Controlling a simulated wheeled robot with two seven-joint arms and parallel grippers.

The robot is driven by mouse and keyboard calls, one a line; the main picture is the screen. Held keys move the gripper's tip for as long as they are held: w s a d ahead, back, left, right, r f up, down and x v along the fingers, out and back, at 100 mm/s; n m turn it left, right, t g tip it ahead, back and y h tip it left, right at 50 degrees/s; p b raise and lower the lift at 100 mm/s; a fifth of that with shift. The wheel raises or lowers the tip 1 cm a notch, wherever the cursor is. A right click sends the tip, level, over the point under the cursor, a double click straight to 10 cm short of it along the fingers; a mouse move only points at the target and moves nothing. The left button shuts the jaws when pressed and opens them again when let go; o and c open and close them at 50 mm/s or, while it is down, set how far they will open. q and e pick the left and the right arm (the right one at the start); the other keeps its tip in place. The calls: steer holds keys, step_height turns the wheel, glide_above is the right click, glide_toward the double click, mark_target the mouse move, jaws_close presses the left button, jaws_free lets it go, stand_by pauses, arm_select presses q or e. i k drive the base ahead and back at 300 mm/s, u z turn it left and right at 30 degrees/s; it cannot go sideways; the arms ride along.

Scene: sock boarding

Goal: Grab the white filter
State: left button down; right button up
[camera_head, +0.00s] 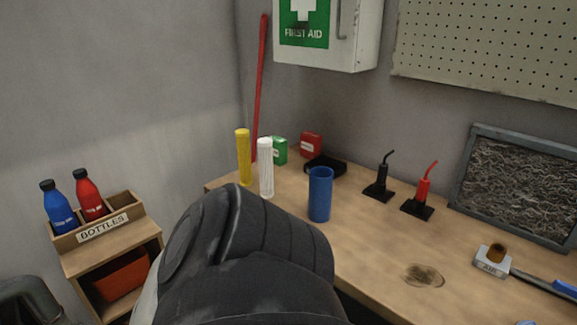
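The white filter (265,168) is an upright white cylinder with a mesh-like surface. It stands near the left end of the wooden bench (375,252), just right of an upright yellow cylinder (244,157). Its base shows just above a large dark rounded shape in the foreground. Nothing is seen holding it. Neither of my grippers shows in this view, so their positions relative to the filter cannot be told.
A blue cylinder (320,194) stands right of the filter. Green (280,150) and red (311,145) boxes sit behind. A bottle rack (97,219) is at the left. The dark shape hides the bench's front left.

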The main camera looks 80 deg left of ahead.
mark_target(265, 151)
steer(key=u, duration=2.6)
steer(key=k, duration=0.35)
steer(key=u, duration=0.5)
